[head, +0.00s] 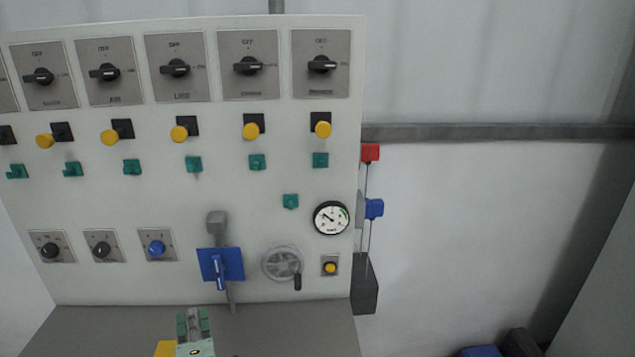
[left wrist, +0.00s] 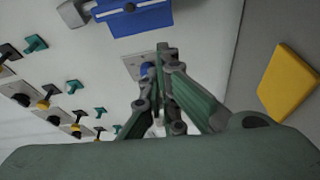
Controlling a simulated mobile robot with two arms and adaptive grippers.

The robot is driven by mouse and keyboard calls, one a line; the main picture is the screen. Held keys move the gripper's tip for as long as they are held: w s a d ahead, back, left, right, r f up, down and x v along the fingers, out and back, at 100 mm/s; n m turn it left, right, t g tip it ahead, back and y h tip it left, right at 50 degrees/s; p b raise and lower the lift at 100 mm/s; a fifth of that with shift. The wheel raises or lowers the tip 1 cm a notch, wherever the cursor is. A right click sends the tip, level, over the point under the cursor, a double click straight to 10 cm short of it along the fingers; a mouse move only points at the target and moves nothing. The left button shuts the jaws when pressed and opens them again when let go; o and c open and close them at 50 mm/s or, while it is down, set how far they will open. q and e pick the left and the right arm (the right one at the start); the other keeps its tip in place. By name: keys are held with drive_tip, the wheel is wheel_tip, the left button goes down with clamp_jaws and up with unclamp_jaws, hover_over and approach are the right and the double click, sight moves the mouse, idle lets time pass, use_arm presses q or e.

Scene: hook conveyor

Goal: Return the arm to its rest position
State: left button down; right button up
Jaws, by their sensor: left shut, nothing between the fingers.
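My left gripper (head: 193,312) shows at the bottom of the head view, in front of the grey ledge and below the panel. Its green fingers are together and hold nothing. In the left wrist view the closed fingertips (left wrist: 167,50) point toward the panel, and a small plate with a blue knob (left wrist: 145,68) shows partly hidden behind them. My right gripper is in no view.
The white control panel (head: 130,285) carries rotary switches, buttons, a gauge (head: 331,218), a handwheel (head: 283,264) and a blue lever plate (head: 232,264). A grey ledge (head: 100,325) runs below it. A yellow block (left wrist: 288,85) lies there. A cable-hung dark weight (head: 364,287) hangs right.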

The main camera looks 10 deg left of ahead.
use_arm(q)
drive_tip(key=s+d+f+m+g+h, duration=0.2)
drive_tip(key=s+d+m+h, duration=0.3)
drive_tip(key=d+m, duration=0.4)
drive_tip(key=s+d+f+m+g+h, duration=0.1)
drive_tip(key=s+d+m+h, duration=0.2)
drive_tip(key=d+m+h, duration=0.5)
drive_tip(key=s+d+f+m+g+y, duration=0.15)
drive_tip(key=s+m+g, duration=0.3)
drive_tip(key=s, duration=0.75)
drive_tip(key=s+a+f+m+g+y, duration=0.15)
drive_tip(key=s+m+g, duration=0.3)
drive_tip(key=s, duration=0.65)
wheel_tip(320, 180, down, 32)
drive_tip(key=s+d+g+b, duration=0.1)
drive_tip(key=s+b, duration=0.2)
drive_tip(key=b, duration=0.1)
drive_tip(key=s+a+f+g+b, duration=0.1)
drive_tip(key=s+a+f+b, duration=0.1)
drive_tip(key=s+f, duration=1.4)
drive_tip(key=shift+a+f+n+g+y, duration=0.3)
drive_tip(key=shift+a+f, duration=0.15)
drive_tip(key=shift+f, duration=0.05)
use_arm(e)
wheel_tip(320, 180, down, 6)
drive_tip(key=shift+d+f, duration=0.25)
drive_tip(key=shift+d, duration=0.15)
